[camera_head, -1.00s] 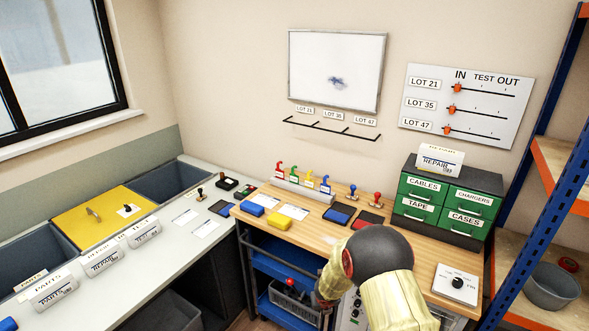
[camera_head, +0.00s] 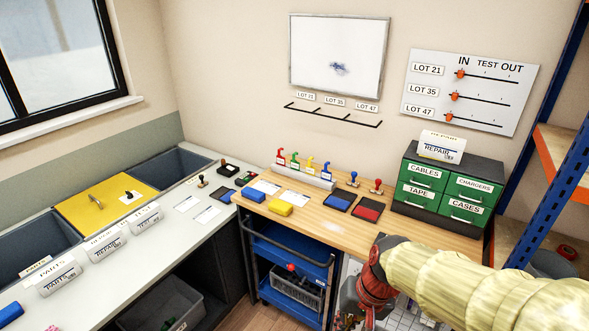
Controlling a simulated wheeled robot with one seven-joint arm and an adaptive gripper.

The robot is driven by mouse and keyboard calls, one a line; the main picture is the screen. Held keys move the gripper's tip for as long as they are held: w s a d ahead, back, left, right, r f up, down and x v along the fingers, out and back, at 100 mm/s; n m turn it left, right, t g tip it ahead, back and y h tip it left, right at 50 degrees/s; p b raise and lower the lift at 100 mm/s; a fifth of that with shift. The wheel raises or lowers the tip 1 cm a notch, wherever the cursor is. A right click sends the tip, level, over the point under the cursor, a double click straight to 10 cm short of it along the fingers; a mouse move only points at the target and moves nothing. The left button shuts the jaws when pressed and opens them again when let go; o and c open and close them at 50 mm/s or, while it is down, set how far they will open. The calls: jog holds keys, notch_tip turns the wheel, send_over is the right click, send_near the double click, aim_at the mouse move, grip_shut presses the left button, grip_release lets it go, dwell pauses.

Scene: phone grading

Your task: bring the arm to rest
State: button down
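My arm (camera_head: 470,275), in a pale yellow sleeve, reaches in from the lower right of the head view. It passes in front of the wooden bench's front right part. A dark joint and a red wrist part (camera_head: 374,287) hang down at its left end, in front of the bench. My gripper (camera_head: 366,318) is at the bottom edge below the wrist, small and mostly hidden. I cannot make out its fingers or anything held in them.
The wooden bench (camera_head: 340,228) holds stamps, pads, colored hooks and a green drawer unit (camera_head: 438,193). A blue cart (camera_head: 283,262) with a grey basket stands under it. A blue and orange shelf (camera_head: 560,190) rises at right. The grey counter (camera_head: 150,245) runs along the left.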

jog(key=s+d+r+n+t+h, duration=0.1)
jog(key=s+d+r+t, duration=0.1)
jog(key=s+d+r, duration=0.2)
jog(key=s+d+r+t+h, duration=0.1)
jog(key=s+d+r, duration=0.3)
jog(key=r, duration=0.4)
jog(key=shift+s+d+n+t+h, duration=0.3)
jog(key=shift+s+n+t, duration=0.1)
jog(key=shift+t, duration=0.4)
jog(key=shift+r, duration=0.1)
dwell(0.7)
